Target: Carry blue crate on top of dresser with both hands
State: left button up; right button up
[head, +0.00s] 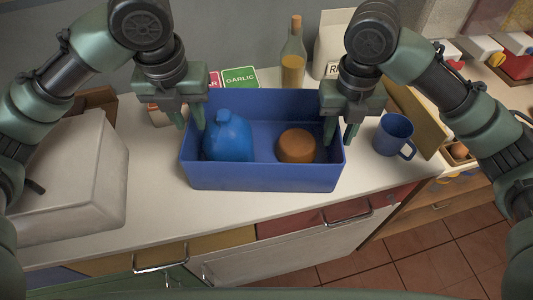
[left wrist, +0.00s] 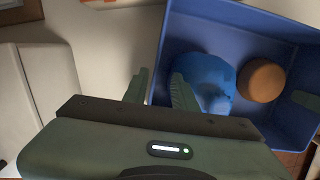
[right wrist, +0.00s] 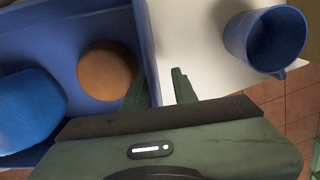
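The blue crate (head: 262,179) stands on the white counter and holds a blue rounded item (head: 228,138) at left and an orange-brown round item (head: 296,146) at right. My left gripper (head: 190,117) is at the crate's left wall. In the left wrist view its two fingers (left wrist: 158,92) are apart, one on each side of that wall. My right gripper (head: 340,132) is at the right wall. In the right wrist view its fingers (right wrist: 158,90) are also apart, with the wall between them and a gap on the outer side. The dresser cannot be made out for certain.
A blue mug (head: 394,135) stands close to the crate's right. A whitish box (head: 75,180) is at left. A bottle (head: 293,58) and a green garlic packet (head: 239,78) stand behind. Drawer handles (head: 348,217) line the counter front.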

jog(key=shift+w+a, duration=0.15)
jog(key=shift+w, duration=0.15)
pick_arm(q)
jog(key=r, duration=0.7)
jog(key=shift+a+r+p, duration=0.2)
jog(key=shift+a+p, duration=0.1)
pick_arm(e)
jog(key=shift+r, duration=0.3)
notch_tip(320, 180, up, 11)
jog(key=shift+r, duration=0.2)
pick_arm(q)
jog(key=shift+r, duration=0.15)
